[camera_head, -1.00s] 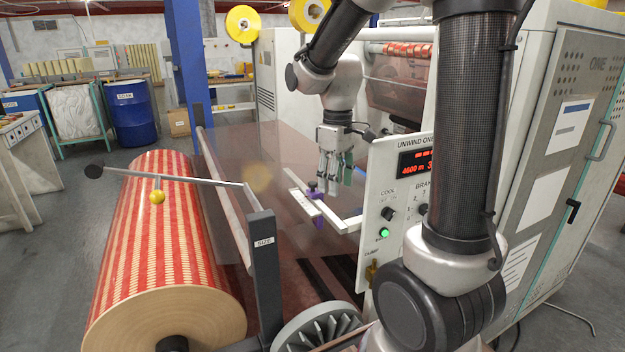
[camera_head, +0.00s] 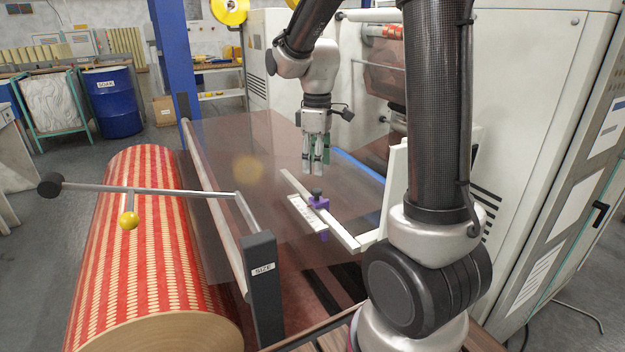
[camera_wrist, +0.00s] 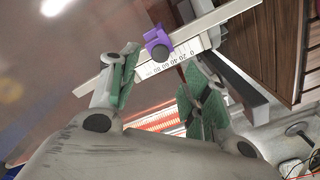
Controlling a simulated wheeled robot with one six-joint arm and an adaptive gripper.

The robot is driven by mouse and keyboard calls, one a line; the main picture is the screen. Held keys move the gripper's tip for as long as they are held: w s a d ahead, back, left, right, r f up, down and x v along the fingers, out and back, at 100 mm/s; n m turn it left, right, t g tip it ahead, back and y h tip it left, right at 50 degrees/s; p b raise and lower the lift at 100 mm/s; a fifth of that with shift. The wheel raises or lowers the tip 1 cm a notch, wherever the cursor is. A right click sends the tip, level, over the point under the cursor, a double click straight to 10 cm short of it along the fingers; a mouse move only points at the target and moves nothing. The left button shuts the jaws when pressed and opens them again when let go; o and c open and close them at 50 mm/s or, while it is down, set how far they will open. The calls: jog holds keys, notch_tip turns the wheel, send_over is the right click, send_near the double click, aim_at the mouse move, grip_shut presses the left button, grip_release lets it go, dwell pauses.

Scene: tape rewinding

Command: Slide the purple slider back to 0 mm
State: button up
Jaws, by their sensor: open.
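The purple slider (camera_head: 324,204) sits on a pale rail (camera_head: 345,236) and has a dark knob on top. A white scale plate (camera_head: 301,208) lies along the rail. In the wrist view the slider (camera_wrist: 157,43) is beside the printed scale (camera_wrist: 168,65), whose digits run from 0 on the right to larger numbers on the left; the exact reading is unclear. My gripper (camera_head: 315,169) points down, just beyond the slider in the head view, and looks apart from it. Its green-padded fingers are spread and empty, also in the wrist view (camera_wrist: 160,80).
A translucent film web (camera_head: 225,150) spreads beneath the rail. A red-striped roll (camera_head: 150,260) and a grey post marked SIZE (camera_head: 262,290) stand left. White machine cabinets (camera_head: 540,130) stand right. The air around the slider is open.

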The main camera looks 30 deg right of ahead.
aim_at(317, 190)
notch_tip(317, 190, down, 8)
jog(key=shift+r, duration=0.15)
dwell(0.3)
grip_shut()
